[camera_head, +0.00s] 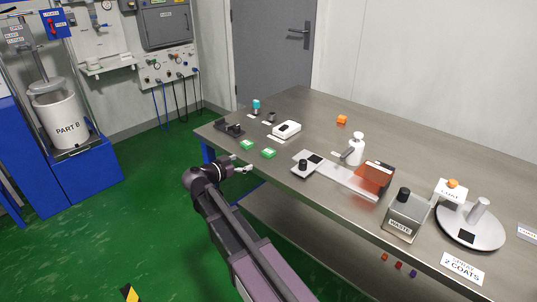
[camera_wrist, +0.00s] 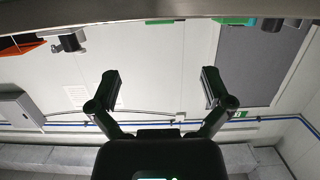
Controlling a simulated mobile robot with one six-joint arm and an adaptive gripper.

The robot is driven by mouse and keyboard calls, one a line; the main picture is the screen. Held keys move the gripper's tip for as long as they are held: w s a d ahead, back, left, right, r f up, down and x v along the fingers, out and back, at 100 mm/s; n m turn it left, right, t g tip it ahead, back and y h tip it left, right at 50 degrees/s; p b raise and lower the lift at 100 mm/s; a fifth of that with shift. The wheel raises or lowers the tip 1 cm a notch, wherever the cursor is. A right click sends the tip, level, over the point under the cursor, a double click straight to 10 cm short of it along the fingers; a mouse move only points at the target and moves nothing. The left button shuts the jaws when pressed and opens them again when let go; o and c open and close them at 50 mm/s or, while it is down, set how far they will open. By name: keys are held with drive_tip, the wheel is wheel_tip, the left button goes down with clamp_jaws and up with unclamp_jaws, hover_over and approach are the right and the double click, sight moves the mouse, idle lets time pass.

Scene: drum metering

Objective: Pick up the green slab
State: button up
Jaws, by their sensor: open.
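Two small green slabs lie flat near the front left edge of the steel table: one green slab (camera_head: 247,145) and, to its right and nearer, another green slab (camera_head: 268,153). Which one the task means I cannot tell. My gripper (camera_head: 243,169) is just off the table's front edge, below the slabs in the picture, and touches neither. In the wrist view my gripper (camera_wrist: 160,78) has its fingers wide apart with nothing between them. That view looks upside down; a green edge (camera_wrist: 235,20) shows at its top, partly cut off.
The steel table (camera_head: 310,118) holds a white box (camera_head: 286,130), a dark tray (camera_head: 229,128), a white bottle (camera_head: 356,148), an orange block (camera_head: 342,119), an orange-shielded unit (camera_head: 375,175) and a waste bin (camera_head: 405,215). Green floor is open left of the table.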

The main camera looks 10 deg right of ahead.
sight(265, 153)
drive_tip(key=shift+b+x, duration=0.85)
drive_tip(key=shift+x, duration=3.45)
drive_tip(key=shift+b+x, duration=0.45)
drive_tip(key=shift+x, duration=2.1)
drive_tip(key=c, duration=1)
